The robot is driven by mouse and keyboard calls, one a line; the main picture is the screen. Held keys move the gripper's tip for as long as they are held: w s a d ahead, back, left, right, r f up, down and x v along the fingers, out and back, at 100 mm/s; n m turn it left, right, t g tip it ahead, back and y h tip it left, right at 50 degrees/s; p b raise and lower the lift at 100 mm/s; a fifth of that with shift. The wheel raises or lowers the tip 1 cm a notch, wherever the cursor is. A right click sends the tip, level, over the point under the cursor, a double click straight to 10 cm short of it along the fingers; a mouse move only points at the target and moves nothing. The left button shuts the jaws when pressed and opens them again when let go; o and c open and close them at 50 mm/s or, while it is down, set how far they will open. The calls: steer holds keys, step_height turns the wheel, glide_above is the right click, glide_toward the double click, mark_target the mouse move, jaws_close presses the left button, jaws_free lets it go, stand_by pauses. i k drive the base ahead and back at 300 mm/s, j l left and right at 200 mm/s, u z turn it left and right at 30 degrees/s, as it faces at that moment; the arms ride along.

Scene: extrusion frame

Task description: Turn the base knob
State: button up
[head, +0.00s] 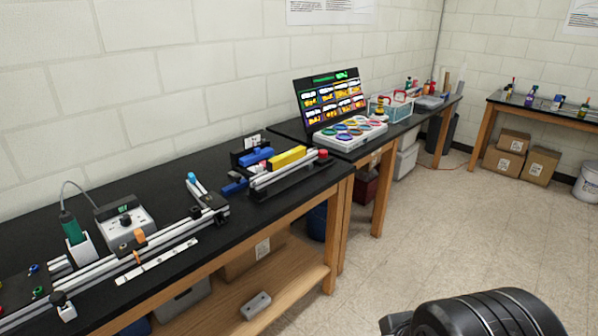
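No knob is labelled as the base knob, and I cannot tell which one it is. A black knob (126,220) sits on the front of a grey bench unit (130,234) at the left of the near bench. A red knob-like cap (322,154) is at the right end of an extrusion assembly (285,176) with yellow and blue blocks. A small dark knob-like part (58,298) is near the front left of the long extrusion rails (150,240). My gripper is not in view; only a black rounded part of my own body shows at bottom right.
The near black-topped bench (235,222) runs along the wall. A green-handled tool (70,228) stands in a white holder. A screen (330,98) and a tray of coloured round dishes (350,133) stand further along. The floor (420,235) right of the benches is clear.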

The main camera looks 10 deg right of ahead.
mark_target(323, 154)
steer(key=i+l+u, duration=0.15)
steer(key=i, duration=0.55)
steer(key=i+l+u, duration=0.15)
steer(key=i+l, duration=0.3)
steer(key=i, duration=0.2)
steer(key=i+l+u, duration=0.15)
steer(key=i+l, duration=0.3)
steer(key=i, duration=0.2)
steer(key=i+l+u, duration=0.15)
steer(key=i+l, duration=0.35)
steer(key=i, duration=0.15)
